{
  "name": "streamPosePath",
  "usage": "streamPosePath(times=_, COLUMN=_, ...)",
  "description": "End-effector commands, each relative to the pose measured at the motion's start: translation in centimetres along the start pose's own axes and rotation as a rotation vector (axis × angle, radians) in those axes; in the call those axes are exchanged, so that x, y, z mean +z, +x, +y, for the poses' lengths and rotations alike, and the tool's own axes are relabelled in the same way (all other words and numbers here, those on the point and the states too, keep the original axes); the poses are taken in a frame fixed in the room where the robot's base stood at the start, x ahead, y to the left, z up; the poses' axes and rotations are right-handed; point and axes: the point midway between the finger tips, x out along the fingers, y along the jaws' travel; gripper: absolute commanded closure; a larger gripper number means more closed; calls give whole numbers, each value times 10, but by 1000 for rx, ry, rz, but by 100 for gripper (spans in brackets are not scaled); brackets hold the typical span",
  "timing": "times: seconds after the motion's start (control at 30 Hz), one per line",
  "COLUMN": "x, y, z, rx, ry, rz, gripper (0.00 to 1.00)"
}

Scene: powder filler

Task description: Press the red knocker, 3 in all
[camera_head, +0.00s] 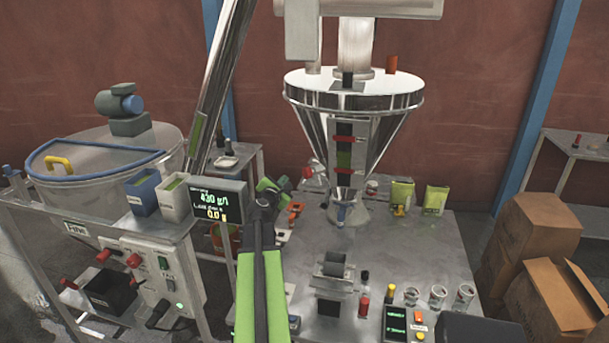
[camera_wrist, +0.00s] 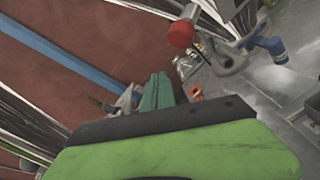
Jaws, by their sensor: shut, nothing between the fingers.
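The red knocker (camera_head: 307,172) is a small round red knob low on the left side of the shiny cone hopper (camera_head: 380,128). In the wrist view the red knocker (camera_wrist: 182,34) stands above and slightly right of my fingertips, with a visible gap. My gripper (camera_head: 272,186), green and dark, is just left of the knocker in the head view. Its green fingers (camera_wrist: 157,91) are together and empty in the wrist view. The head view does not show clearly how far apart knocker and fingers are in depth.
The steel table (camera_head: 420,255) holds jars, pouches and a small control box (camera_head: 395,322). A display (camera_head: 218,202) stands left of my arm. A mixing vat (camera_head: 100,160) is at far left; cardboard boxes (camera_head: 540,225) are at right. The blue-tipped spout (camera_head: 341,213) hangs below the hopper.

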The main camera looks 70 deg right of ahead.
Motion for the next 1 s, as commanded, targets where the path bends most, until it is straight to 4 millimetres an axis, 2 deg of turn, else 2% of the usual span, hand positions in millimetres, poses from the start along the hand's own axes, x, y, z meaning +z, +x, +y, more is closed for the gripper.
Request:
streamPosePath(times=0.23, x=-2, y=-2, z=2, rx=1, ry=0, rz=1, gripper=100)
streamPosePath(times=0.47, x=-20, y=-28, z=20, rx=2, ry=0, rz=1, gripper=100)
streamPosePath(times=0.77, x=-19, y=-26, z=19, rx=0, ry=0, rz=0, gripper=100)
streamPosePath(times=1.0, x=-6, y=-8, z=6, rx=-2, ry=1, rz=-1, gripper=100)
